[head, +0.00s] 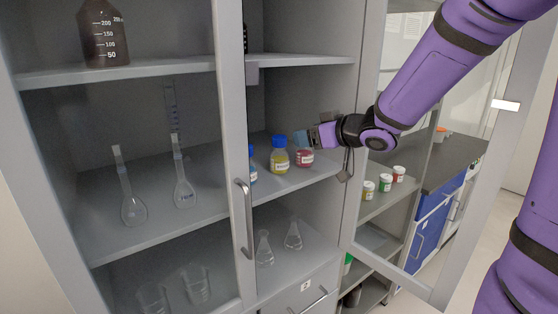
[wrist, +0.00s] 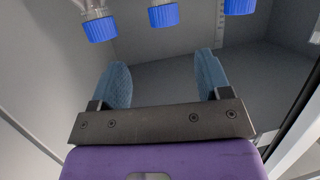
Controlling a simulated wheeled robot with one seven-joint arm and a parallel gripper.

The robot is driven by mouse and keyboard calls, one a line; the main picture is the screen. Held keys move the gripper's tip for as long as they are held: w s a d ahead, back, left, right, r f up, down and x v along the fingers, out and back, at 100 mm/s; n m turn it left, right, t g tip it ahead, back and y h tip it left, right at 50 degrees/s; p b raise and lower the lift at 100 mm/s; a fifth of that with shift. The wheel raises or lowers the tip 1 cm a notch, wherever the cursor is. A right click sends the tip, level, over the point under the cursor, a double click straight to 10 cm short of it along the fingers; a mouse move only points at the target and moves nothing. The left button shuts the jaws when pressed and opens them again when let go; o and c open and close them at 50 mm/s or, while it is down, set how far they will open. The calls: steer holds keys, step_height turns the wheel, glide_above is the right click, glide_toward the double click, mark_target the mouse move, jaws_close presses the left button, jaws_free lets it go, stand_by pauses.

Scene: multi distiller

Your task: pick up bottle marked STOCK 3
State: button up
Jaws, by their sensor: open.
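Three blue-capped bottles stand in a row on the cabinet's middle shelf: a blue-labelled one (head: 252,172) partly hidden by the door frame, a yellow one (head: 279,161), and a red one (head: 304,157) at the right. Their labels are too small to read, so I cannot tell which is STOCK 3. My gripper (head: 316,138) is beside and in front of the red bottle's top, hiding its cap. In the wrist view my gripper (wrist: 161,62) is open and empty. Three blue caps, left (wrist: 100,28), middle (wrist: 163,15) and right (wrist: 239,5), lie beyond its fingertips at the top edge.
Volumetric flasks (head: 184,185) stand on the left of the middle shelf. A brown bottle (head: 103,35) is on the upper shelf; small flasks (head: 293,236) stand below. The closed left door's frame (head: 233,130) and the open right door (head: 394,268) flank the opening.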

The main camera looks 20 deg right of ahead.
mark_target(285, 141)
steer(key=x, duration=0.5)
steer(key=shift+w+a+f, duration=0.25)
steer(key=shift+a, duration=0.05)
steer(key=shift+f+x, duration=0.15)
steer(key=shift+x, duration=1.15)
steer(key=shift+f+x, duration=0.2)
steer(key=shift+x, duration=1.05)
steer(key=shift+s+a, duration=0.1)
steer(key=shift+s, duration=0.05)
jaws_close()
